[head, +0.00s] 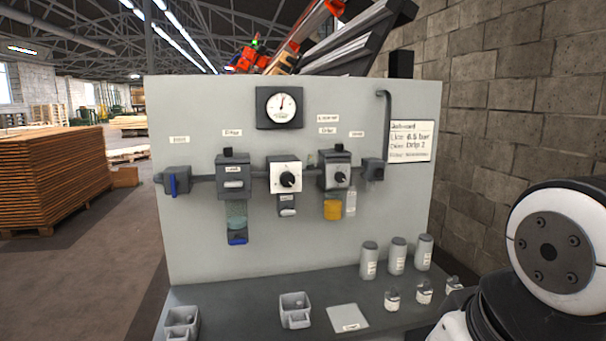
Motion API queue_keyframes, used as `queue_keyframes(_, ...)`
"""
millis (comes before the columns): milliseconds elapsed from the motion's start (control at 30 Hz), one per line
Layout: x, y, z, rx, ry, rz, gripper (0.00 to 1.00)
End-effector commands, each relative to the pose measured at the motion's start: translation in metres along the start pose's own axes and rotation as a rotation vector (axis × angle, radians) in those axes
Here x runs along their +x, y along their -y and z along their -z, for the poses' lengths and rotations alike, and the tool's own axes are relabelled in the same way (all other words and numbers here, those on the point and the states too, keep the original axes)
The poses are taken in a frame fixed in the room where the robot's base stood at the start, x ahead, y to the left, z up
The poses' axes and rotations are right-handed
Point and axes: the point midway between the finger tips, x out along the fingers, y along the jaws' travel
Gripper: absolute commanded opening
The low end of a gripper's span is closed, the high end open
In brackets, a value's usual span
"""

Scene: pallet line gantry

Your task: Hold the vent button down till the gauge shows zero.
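The gauge (283,105) is a round white dial in a dark square housing at the top of the grey panel. Its needle points roughly straight up; the numbers are too small to read. Below it runs a row of grey units on a pipe. Small dark caps stand on top of the left unit (233,180) and the right unit (334,176). A small light part (287,212) sits under the middle knob unit. I cannot tell which of these is the vent button. My gripper is not in view; only a part of my arm shows at lower right.
A blue lever (174,186) is at the row's left end. The grey bench (240,300) holds open grey bins (295,311), a pale plate (347,318), several grey cylinders (397,257) and small bottles (392,300). A block wall stands at right, stacked boards (50,180) at left.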

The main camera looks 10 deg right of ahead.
Motion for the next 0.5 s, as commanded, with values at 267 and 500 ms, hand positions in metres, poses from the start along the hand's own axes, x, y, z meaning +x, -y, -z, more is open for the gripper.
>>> queue_keyframes(267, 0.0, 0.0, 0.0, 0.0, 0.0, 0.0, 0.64)
queue_keyframes(500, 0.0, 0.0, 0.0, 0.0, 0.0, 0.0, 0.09)
